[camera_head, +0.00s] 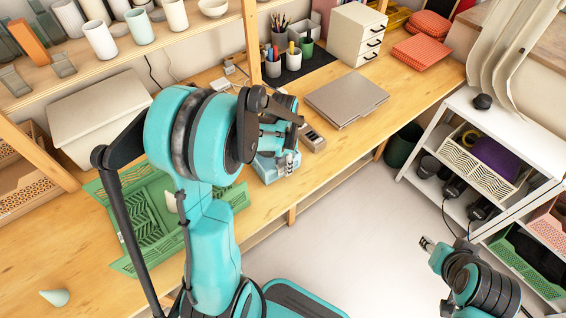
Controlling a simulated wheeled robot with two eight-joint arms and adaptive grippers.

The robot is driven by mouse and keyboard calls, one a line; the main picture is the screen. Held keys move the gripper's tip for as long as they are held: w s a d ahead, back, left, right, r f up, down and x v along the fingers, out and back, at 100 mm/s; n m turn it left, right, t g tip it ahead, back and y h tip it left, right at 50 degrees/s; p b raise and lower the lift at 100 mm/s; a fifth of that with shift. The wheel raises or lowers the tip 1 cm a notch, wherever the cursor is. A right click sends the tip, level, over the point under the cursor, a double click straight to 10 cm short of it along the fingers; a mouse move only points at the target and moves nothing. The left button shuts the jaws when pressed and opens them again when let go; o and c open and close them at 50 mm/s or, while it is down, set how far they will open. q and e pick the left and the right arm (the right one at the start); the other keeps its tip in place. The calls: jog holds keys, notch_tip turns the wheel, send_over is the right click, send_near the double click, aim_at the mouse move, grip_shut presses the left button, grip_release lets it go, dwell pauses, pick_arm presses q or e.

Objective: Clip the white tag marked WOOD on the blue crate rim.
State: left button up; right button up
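A small light blue crate (285,168) stands at the bench's front edge, partly hidden by my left gripper and arm. My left gripper (279,140) is just above and behind it in this view. Its fingers are seen from behind the wrist, so I cannot tell their opening or whether they hold anything. No tag lettered WOOD can be read; it may be hidden or too small. My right gripper (428,244) is at the lower right, over the floor and away from the bench. Its opening is too small to judge.
A green crate (118,192) lies behind my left arm. A closed laptop (346,98), pen cups (294,56) and a white drawer unit (357,35) stand along the bench. A white rack (520,125) stands at right. Bench wood at the lower left is mostly clear.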

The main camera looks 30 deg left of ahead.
aim_at(283, 160)
pick_arm(q)
jog(key=shift+r, duration=0.15)
notch_tip(283, 160, up, 12)
jog(key=shift+f, duration=0.15)
dwell(0.6)
jog(key=s+d+r+n+t, duration=0.1)
jog(key=s+d+n+t, duration=0.4)
jog(key=s+d, duration=0.5)
jog(key=shift+s+d+r+t, duration=0.3)
jog(key=shift+s+r+t, duration=0.15)
jog(key=shift+t, duration=0.65)
